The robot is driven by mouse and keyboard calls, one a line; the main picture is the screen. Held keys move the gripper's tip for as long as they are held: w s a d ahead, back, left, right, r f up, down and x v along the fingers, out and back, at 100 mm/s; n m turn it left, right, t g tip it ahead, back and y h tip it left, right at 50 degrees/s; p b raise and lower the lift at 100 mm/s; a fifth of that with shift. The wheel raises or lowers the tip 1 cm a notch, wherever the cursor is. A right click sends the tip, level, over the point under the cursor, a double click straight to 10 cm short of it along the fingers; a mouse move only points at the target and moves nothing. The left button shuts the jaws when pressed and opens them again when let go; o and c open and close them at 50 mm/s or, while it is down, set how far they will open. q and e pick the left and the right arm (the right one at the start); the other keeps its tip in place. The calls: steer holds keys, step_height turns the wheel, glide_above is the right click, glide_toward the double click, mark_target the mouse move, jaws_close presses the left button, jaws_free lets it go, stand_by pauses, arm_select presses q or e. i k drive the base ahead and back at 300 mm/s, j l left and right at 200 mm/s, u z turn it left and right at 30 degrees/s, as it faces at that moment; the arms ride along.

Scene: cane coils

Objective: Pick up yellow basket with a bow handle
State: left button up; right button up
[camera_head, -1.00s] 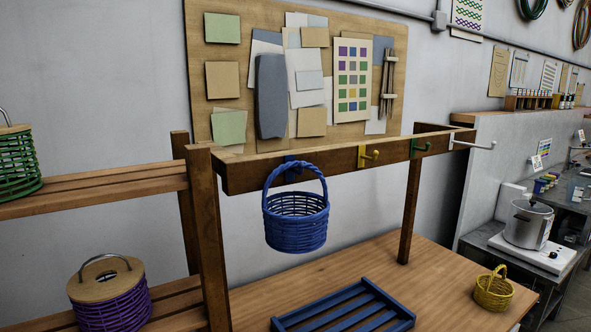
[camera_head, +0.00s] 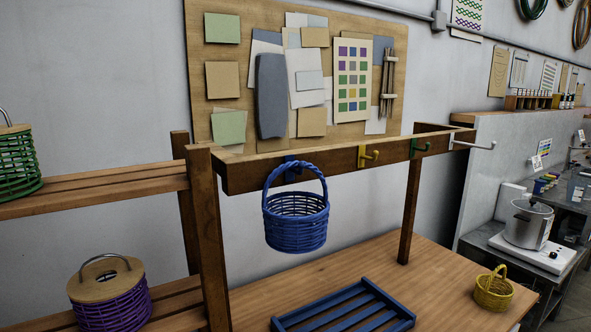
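The small yellow basket (camera_head: 494,293) stands upright on the right end of the wooden table. Its bow handle (camera_head: 492,270) arches up over the open top. Nothing touches the basket apart from the table under it. Neither of my grippers shows in the head view.
A blue basket (camera_head: 297,222) hangs from the wooden rail, which also has yellow (camera_head: 369,156), green (camera_head: 420,148) and white hooks. A blue slatted rack (camera_head: 345,309) lies on the table (camera_head: 425,270). Lidded purple (camera_head: 113,305) and green (camera_head: 18,165) baskets are on shelves at left.

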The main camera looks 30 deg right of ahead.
mark_target(495, 302)
steer(key=z, duration=2.25)
steer(key=i+l+z, duration=0.4)
steer(key=i, duration=0.15)
steer(key=i+l+z, duration=0.1)
steer(key=i+z, duration=0.35)
steer(key=i, duration=1)
steer(key=i+u, duration=0.4)
steer(key=i+l+u, duration=0.2)
steer(key=u, duration=0.25)
steer(key=i+l+u, duration=0.25)
steer(key=u, duration=0.15)
